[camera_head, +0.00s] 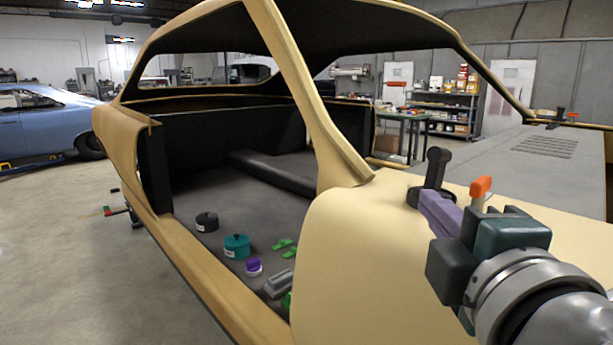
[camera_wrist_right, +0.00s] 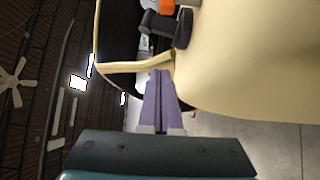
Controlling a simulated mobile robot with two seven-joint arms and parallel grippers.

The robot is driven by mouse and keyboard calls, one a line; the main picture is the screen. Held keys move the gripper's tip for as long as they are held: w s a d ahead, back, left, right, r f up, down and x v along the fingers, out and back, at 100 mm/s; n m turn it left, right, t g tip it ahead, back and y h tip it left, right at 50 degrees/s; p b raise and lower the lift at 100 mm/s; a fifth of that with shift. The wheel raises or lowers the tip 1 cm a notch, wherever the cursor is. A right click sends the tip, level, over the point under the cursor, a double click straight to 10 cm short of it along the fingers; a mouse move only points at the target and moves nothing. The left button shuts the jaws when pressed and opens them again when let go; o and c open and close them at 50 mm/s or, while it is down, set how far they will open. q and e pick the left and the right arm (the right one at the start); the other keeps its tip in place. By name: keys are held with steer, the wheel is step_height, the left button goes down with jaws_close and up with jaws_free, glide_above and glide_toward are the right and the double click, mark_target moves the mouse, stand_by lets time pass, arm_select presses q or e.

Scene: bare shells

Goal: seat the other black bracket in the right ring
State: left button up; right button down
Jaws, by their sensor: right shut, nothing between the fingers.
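My right gripper (camera_head: 428,198) comes in from the lower right in the head view, over the cream body panel. Its purple fingers are shut and empty; in the right wrist view they lie together (camera_wrist_right: 161,78). A black bracket (camera_head: 437,168) with a rounded head stands upright just beyond the fingertips, in a dark ring (camera_head: 415,197) on the panel. The fingers hide part of the ring and the bracket's foot, so I cannot tell how fully it sits. The bracket also shows in the right wrist view (camera_wrist_right: 162,25). My left gripper is not in view.
An orange-topped piece (camera_head: 481,187) stands right of the bracket, partly behind my gripper. A small dark piece (camera_head: 559,115) and an orange one stand farther back. A windscreen pillar (camera_head: 310,95) rises left of the bracket. Black (camera_head: 207,222) and teal (camera_head: 237,246) pots lie on the car floor.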

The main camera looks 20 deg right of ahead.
mark_target(434, 185)
steer(key=x, duration=0.4)
steer(key=shift+r, duration=0.1)
steer(key=w+d, duration=0.1)
steer(key=d, duration=0.2)
steer(key=shift+w+p, duration=0.35)
steer(key=shift+p, duration=0.05)
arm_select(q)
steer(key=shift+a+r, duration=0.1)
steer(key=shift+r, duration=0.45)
arm_select(e)
steer(key=shift+w+d, duration=0.2)
steer(key=shift+d, duration=0.2)
